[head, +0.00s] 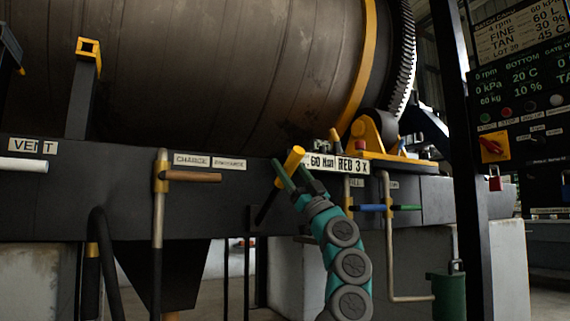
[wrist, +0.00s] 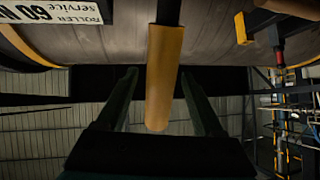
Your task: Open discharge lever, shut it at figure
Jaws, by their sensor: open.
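A lever with a thick yellow grip (head: 291,162) on a dark rod stands at the front beam, just right of a plate reading CHARGE and, less clearly, DISCHARGE (head: 210,161). The rod runs down to the left behind my gripper. My gripper (head: 288,173) is open at the grip. In the wrist view, the yellow grip (wrist: 163,85) lies between my two spread fingers (wrist: 158,76), with dark gaps on both sides.
A brown-handled lever (head: 190,176) stands left of the grip. Blue and green handled valves (head: 385,208) are close on the right. A large drum (head: 220,70) fills the space above the beam. A dark post (head: 465,160) stands before the board.

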